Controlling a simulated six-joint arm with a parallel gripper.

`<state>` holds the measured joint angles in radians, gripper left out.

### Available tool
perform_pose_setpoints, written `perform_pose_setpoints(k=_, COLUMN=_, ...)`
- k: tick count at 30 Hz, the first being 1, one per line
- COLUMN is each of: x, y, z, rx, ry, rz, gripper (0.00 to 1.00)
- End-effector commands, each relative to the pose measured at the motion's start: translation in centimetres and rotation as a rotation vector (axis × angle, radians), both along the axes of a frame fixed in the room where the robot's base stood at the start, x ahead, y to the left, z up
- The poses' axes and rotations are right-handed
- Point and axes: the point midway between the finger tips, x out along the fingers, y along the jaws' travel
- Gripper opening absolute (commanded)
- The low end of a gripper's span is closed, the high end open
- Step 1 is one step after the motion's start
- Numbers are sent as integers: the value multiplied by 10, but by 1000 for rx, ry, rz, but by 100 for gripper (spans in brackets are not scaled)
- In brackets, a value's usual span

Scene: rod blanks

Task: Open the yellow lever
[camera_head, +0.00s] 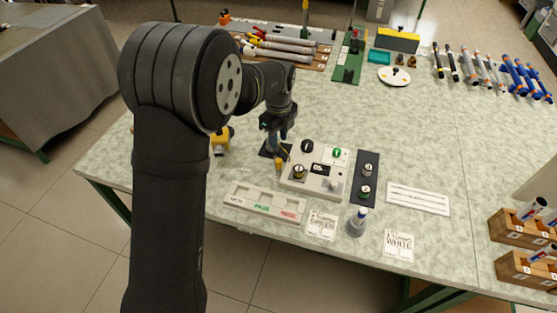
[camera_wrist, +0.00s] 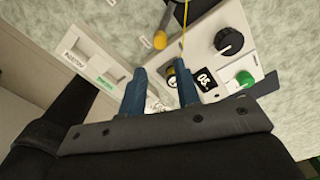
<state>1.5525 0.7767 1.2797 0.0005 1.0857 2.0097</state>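A lever with a rounded yellow end (camera_wrist: 160,40) shows near the top middle of the wrist view, on a dark part. In the head view a yellow piece (camera_head: 280,164) shows just below my gripper (camera_head: 279,132), beside a dark square plate; the arm partly hides it. In the wrist view my gripper (camera_wrist: 161,67) has two blue fingers set apart, with nothing held between them. The yellow end lies beyond the fingertips and looks apart from them. A thin yellow strip (camera_wrist: 184,25) also shows there; I cannot tell what it belongs to.
A grey panel (camera_head: 327,185) with a black knob (camera_wrist: 229,41), a green button (camera_wrist: 244,78) and a small display (camera_wrist: 206,80) stands right beside the lever. A labelled tray (camera_head: 264,203) lies in front. Another yellow object (camera_head: 220,138) stands left. Rods and racks lie farther back.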

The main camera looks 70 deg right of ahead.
Motion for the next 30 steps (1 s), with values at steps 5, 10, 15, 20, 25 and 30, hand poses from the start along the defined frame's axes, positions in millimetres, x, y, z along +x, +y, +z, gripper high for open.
perform_pose_setpoints(k=5, x=0, y=1, z=-42, rx=4, ry=0, rz=1, gripper=30)
perform_pose_setpoints(k=10, x=0, y=1, z=-76, rx=4, ry=1, rz=2, gripper=30)
perform_pose_setpoints(k=15, x=0, y=0, z=-99, rx=1, ry=1, rz=2, gripper=30)
perform_pose_setpoints(k=20, x=0, y=0, z=-109, rx=0, ry=1, rz=2, gripper=30)
perform_pose_setpoints(k=25, x=0, y=0, z=-110, rx=0, ry=0, rz=2, gripper=30)
perform_pose_setpoints(k=30, x=0, y=0, z=-110, rx=-1, ry=0, rz=2, gripper=20)
